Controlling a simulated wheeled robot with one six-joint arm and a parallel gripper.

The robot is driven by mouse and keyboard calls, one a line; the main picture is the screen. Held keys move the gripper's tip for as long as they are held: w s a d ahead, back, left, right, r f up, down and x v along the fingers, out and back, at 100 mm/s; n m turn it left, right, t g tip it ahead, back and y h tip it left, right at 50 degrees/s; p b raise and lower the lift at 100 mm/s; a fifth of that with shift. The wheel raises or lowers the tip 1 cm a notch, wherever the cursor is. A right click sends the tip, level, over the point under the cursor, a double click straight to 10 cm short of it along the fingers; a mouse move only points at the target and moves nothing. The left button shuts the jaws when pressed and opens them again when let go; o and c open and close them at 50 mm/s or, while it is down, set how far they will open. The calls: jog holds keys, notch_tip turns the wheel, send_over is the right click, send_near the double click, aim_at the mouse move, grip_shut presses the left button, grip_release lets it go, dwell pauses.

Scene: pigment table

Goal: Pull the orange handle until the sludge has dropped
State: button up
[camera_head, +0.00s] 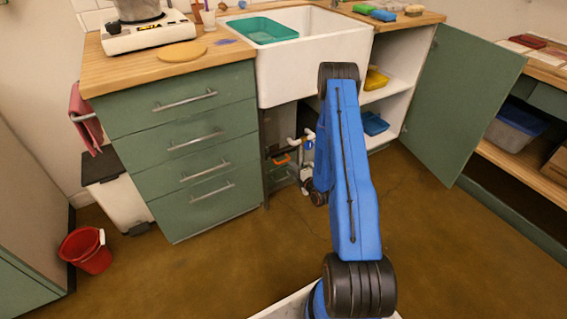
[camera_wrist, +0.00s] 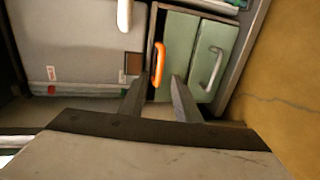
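The orange handle (camera_wrist: 159,64) is a small curved bar in the wrist view, just beyond my fingertips. In the head view the orange handle (camera_head: 282,159) sits low under the white sink, among pipes in the open cabinet. My gripper (camera_wrist: 160,82) points toward it with its two grey fingers apart. The handle's lower end appears between or just past the fingertips; I cannot tell whether they touch it. In the head view my blue arm reaches under the sink and my gripper is mostly hidden behind it. No sludge can be made out.
White and blue pipe fittings (camera_head: 306,142) stand right of the handle. Green drawers (camera_head: 190,150) lie to the left, and an open green cabinet door (camera_head: 460,105) stands to the right. A red bucket (camera_head: 86,250) is on the floor at left. The brown floor in front is clear.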

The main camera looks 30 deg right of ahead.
aim_at(283, 162)
jog(key=x, duration=0.8)
jog(key=shift+w, duration=0.3)
grip_shut()
